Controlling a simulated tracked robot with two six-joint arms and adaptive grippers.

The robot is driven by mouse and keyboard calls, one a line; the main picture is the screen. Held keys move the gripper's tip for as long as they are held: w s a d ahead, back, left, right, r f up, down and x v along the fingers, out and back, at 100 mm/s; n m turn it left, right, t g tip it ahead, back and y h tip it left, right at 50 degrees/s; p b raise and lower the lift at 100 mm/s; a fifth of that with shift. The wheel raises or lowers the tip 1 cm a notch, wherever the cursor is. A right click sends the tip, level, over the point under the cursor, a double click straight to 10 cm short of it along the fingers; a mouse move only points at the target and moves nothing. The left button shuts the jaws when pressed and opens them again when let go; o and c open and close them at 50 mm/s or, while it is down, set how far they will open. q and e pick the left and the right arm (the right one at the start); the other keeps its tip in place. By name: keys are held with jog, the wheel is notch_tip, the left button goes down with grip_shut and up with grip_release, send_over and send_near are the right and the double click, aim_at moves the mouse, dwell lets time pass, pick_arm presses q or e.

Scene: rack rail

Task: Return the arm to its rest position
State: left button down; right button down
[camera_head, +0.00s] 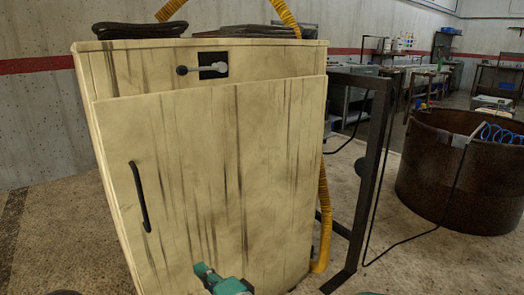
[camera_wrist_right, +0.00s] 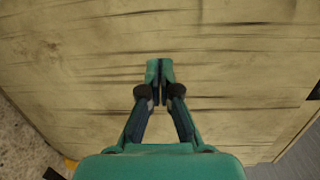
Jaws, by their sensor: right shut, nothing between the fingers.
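My right gripper (camera_head: 203,270) is teal and shows at the bottom middle of the head view, in front of the cabinet door's lower part. In the right wrist view its fingers (camera_wrist_right: 159,72) are closed together with nothing between them. Behind them is the stained cream door surface (camera_wrist_right: 230,60); I cannot tell the exact gap to it. The cream cabinet (camera_head: 205,150) has its door closed, with a black vertical handle (camera_head: 140,197) at left. A grey lever on a black plate (camera_head: 213,66) sits above the door. My left gripper does not show.
A yellow corrugated hose (camera_head: 322,220) runs down the cabinet's right side. A dark metal frame (camera_head: 372,170) stands beside it. A rusty round tub (camera_head: 450,180) is at right, with a black cable on the floor (camera_head: 400,244). Workbenches stand behind. Floor left of the cabinet is clear.

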jog(key=d+f+m+g+h, duration=0.35)
jog(key=d+f+h, duration=0.35)
jog(key=d+f, duration=1.55)
jog(key=s+d+f+n+g+h, duration=0.2)
jog(key=s+d+f+g, duration=0.25)
jog(key=s+f, duration=0.85)
jog(key=s+f+n+g, duration=0.2)
jog(key=s+n+g, duration=0.2)
jog(key=s+n, duration=0.6)
notch_tip(320, 180, up, 34)
jog(key=m+p, duration=0.1)
jog(key=p, duration=3.2)
jog(key=shift+s+y+p, duration=0.4)
jog(key=shift+s, duration=0.05)
